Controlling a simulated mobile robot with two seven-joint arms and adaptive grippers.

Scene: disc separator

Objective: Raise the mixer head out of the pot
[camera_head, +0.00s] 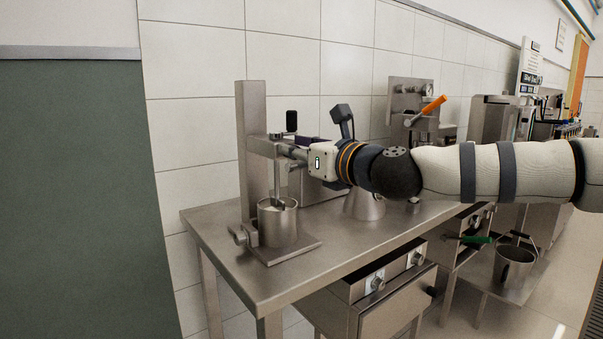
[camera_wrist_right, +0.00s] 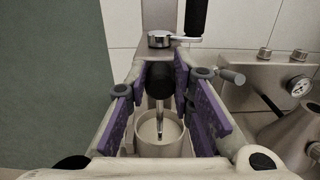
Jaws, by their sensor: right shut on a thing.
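The mixer stand has an upright metal column (camera_head: 251,140) with a mixer head (camera_head: 262,146) on its front. A thin shaft (camera_head: 281,182) runs down from the head, its lower end inside the metal pot (camera_head: 277,228). In the right wrist view the pot (camera_wrist_right: 161,150) holds something whitish around the shaft (camera_wrist_right: 160,118). My right gripper (camera_head: 300,152) is at the head from the right. Its purple pads (camera_wrist_right: 163,95) are either side of a dark round grip (camera_wrist_right: 160,76) on the head; the exact contact is hard to see. My left gripper is out of view.
A black-handled clamp lever (camera_head: 291,122) stands above the head near my gripper. The stand and pot are on a steel table (camera_head: 215,225). A conical metal vessel (camera_head: 364,205) and a gauge panel (camera_head: 411,104) with an orange handle are to the right. A tiled wall is behind.

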